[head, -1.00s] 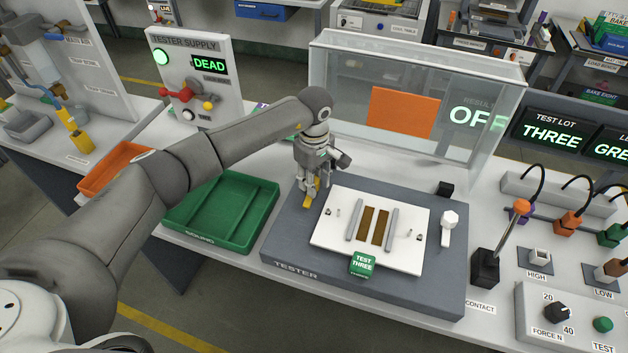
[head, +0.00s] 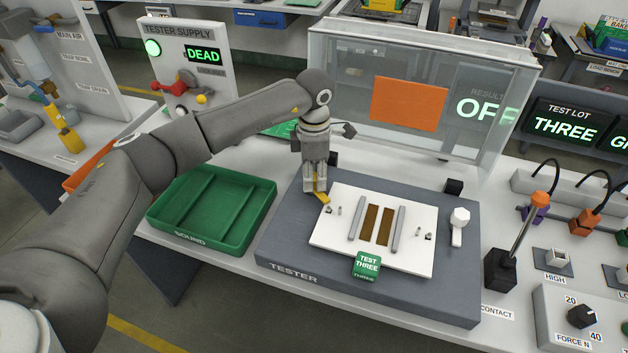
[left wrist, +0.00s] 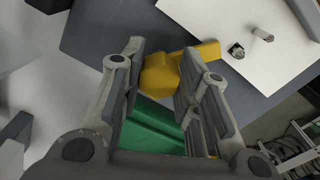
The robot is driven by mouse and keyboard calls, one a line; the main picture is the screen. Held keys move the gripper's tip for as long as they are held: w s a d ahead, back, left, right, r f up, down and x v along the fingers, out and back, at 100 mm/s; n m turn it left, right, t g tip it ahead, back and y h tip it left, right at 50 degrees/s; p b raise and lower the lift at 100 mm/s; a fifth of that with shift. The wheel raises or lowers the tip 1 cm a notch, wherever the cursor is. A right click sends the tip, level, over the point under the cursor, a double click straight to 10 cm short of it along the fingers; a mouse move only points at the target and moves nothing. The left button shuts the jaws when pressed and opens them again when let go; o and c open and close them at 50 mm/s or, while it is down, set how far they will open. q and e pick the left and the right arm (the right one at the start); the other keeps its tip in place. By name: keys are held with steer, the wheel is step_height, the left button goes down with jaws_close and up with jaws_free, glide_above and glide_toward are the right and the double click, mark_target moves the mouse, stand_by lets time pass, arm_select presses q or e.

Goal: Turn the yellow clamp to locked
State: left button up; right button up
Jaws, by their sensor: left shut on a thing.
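The yellow clamp (head: 322,197) is on the left side of the grey tester base (head: 285,245), beside the white plate (head: 330,245). My left gripper (head: 316,188) points down and is shut on the clamp, hiding most of it. In the left wrist view the clamp's yellow knob (left wrist: 160,76) sits between the two fingers, and its short arm (left wrist: 207,53) reaches to the plate's edge. My right gripper is not in view.
A white-knobbed clamp (head: 460,218) stands at the plate's right. A green TEST THREE block (head: 367,264) is at the plate's front edge. A clear guard (head: 345,75) with an orange panel stands behind. A green tray (head: 180,235) lies to the left.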

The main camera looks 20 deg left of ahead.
mark_target(314, 175)
arm_select(q)
steer(key=n+b, duration=0.1)
steer(key=n, duration=0.2)
steer(key=shift+w+n+b, duration=0.1)
steer(key=shift+n+b, duration=0.2)
steer(key=shift+n, duration=0.1)
steer(key=shift+a+n+b, duration=0.1)
steer(key=shift+n+b, duration=0.45)
steer(key=shift+n, duration=1.25)
steer(key=o, duration=1)
step_height(314, 175, up, 12)
steer(key=shift+r, duration=0.1)
